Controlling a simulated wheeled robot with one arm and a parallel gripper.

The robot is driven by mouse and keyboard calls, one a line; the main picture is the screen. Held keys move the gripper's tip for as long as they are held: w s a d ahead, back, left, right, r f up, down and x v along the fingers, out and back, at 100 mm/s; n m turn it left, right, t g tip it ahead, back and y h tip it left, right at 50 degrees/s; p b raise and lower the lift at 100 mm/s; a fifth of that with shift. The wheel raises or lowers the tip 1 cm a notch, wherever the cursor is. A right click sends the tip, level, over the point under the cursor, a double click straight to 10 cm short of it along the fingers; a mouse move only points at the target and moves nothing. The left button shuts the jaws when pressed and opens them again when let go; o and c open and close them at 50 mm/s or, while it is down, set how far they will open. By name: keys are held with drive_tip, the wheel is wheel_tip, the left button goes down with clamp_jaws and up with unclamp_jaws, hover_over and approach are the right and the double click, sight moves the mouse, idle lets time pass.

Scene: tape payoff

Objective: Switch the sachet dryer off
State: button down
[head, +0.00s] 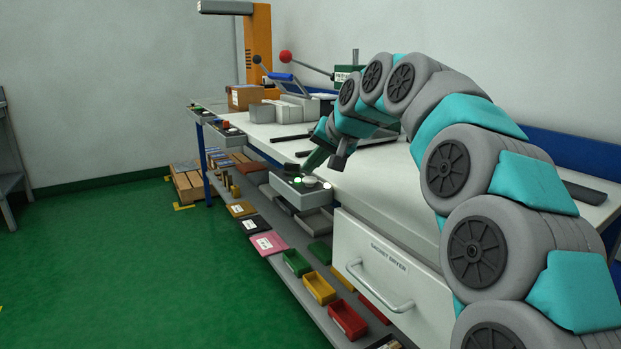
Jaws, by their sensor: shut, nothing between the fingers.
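The sachet dryer (372,262) is a white drawer-like unit under the bench with a "SACHET DRYER" label and a bar handle (380,290); its front looks closed. A small grey control box (296,196) sticks out from the bench edge just left of the dryer. Its top carries a dark round control (292,169), a pale round button (310,182) and small green lit spots (298,181). My gripper (328,164) is shut and empty, pointing down close above or behind the box. I cannot tell whether it touches anything. My arm hides part of the bench.
Another control box (227,129) sits farther along the bench edge. An orange post (258,45), a lever with a red ball (285,57) and a cardboard box (243,97) stand at the far end. A low shelf holds coloured bins (347,319). The green floor at left is clear.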

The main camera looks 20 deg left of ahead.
sight(312, 180)
drive_tip(key=shift+f, duration=0.1)
idle(0.4)
drive_tip(key=shift+f, duration=0.35)
drive_tip(key=shift+f+b, duration=0.25)
drive_tip(key=shift+b, duration=0.05)
idle(0.4)
drive_tip(key=shift+r+p, duration=0.6)
drive_tip(key=shift+r, duration=0.15)
drive_tip(key=shift+r+p, duration=1.2)
drive_tip(key=shift+r, duration=1.8)
